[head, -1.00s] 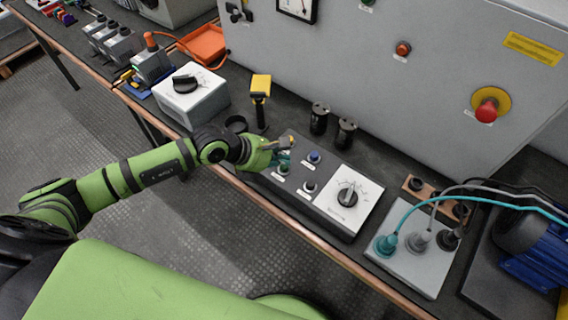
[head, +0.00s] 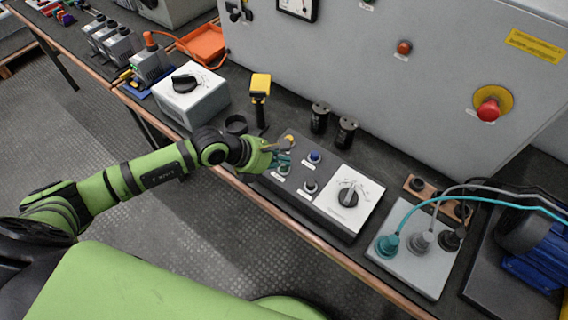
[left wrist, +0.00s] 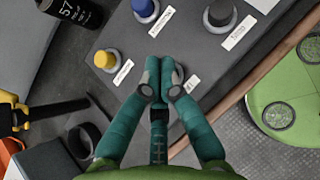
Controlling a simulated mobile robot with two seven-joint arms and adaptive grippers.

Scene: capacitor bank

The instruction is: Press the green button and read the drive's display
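The control box (head: 327,218) lies on the bench with several buttons and a rotary knob (head: 348,194). The green button (head: 284,169) is barely visible at my left fingertips in the head view; in the left wrist view the fingers cover its place, beside a partly hidden label. My left gripper (head: 284,160) has its teal fingers together and empty, pointing down at the box; they also show in the left wrist view (left wrist: 160,76). Contact with the button cannot be told. No readable drive display is visible. My right gripper is out of view.
A blue button (head: 314,156), a black button (head: 310,187) and a yellow button (left wrist: 104,60) surround the fingertips. Two black cylinders (head: 320,117) and a yellow-topped tool (head: 260,88) stand behind. The grey cabinet (head: 390,95) rises beyond; cables run at right.

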